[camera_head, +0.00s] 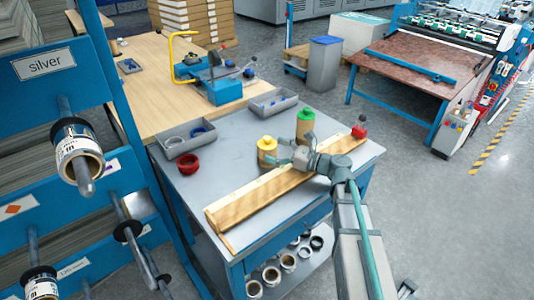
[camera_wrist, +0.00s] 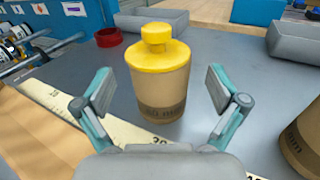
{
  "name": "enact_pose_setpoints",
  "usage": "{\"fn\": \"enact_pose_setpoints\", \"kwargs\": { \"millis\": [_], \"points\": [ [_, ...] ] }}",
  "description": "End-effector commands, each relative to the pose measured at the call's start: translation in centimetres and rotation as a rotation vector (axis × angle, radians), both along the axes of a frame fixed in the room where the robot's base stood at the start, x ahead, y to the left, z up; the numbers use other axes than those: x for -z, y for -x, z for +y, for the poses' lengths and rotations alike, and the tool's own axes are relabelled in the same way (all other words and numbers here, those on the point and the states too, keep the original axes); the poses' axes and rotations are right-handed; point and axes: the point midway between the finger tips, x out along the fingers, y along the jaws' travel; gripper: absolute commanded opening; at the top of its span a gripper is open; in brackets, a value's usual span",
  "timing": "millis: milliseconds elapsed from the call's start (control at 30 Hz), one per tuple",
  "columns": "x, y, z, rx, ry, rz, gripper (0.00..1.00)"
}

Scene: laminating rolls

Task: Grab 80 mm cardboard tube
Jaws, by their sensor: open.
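A brown cardboard tube with a yellow knobbed cap (camera_wrist: 160,85) stands upright on the grey tabletop, straight ahead of my gripper (camera_wrist: 160,92) in the wrist view. It also shows in the head view (camera_head: 267,152). Its dark band carries a size ending in "mm"; I cannot read the number surely. My gripper (camera_head: 284,156) is open and empty, its fingers apart to the left and right of the tube in the wrist view. A second tube (camera_wrist: 303,135) is cut off at the right edge; in the head view the other tube has a green cap (camera_head: 306,122).
A wooden board with a ruler (camera_head: 265,194) lies along the front of the table. A red ring (camera_head: 188,164), two grey trays (camera_head: 182,144) and a red-knobbed item (camera_head: 359,127) are on the grey table (camera_head: 222,187). A roll rack stands at left.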

Motion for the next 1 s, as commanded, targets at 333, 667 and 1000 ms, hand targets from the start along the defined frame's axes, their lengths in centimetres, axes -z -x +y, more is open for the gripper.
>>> {"fn": "enact_pose_setpoints", "kwargs": {
  "millis": [333, 667, 1000],
  "points": [
    [0.0, -1.0, 2.4, 0.000, 0.000, 0.000, 0.96],
    [0.0, -0.9, 2.3, 0.000, 0.000, 0.000, 0.56],
    [0.0, -1.0, 2.3, 0.000, -0.001, 0.000, 0.32]
  ]
}}
